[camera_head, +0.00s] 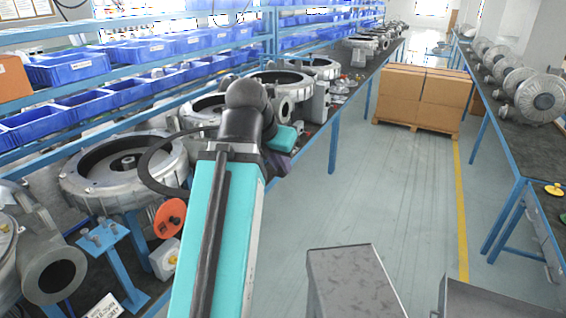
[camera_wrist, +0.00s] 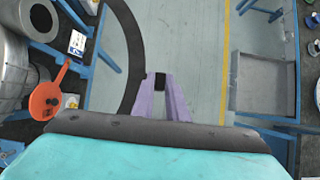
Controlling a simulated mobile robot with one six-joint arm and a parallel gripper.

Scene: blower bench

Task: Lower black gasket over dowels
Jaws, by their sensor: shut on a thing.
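The black gasket (camera_head: 143,165) is a thin ring. In the head view, its left arc shows left of my arm, in front of the right rim of an open grey blower housing (camera_head: 75,181). The rest is hidden behind my arm. In the wrist view, the gasket (camera_wrist: 134,38) curves down on the left, against the floor and bench edge. I cannot make out the dowels.
A blue stand with bolts (camera_head: 110,236) and an orange-red disc (camera_head: 170,218) are on the left bench. Blue bins (camera_head: 75,68) line the shelves above. Cartons (camera_head: 420,97) stand in the aisle. The grey floor (camera_head: 350,190) is mostly clear.

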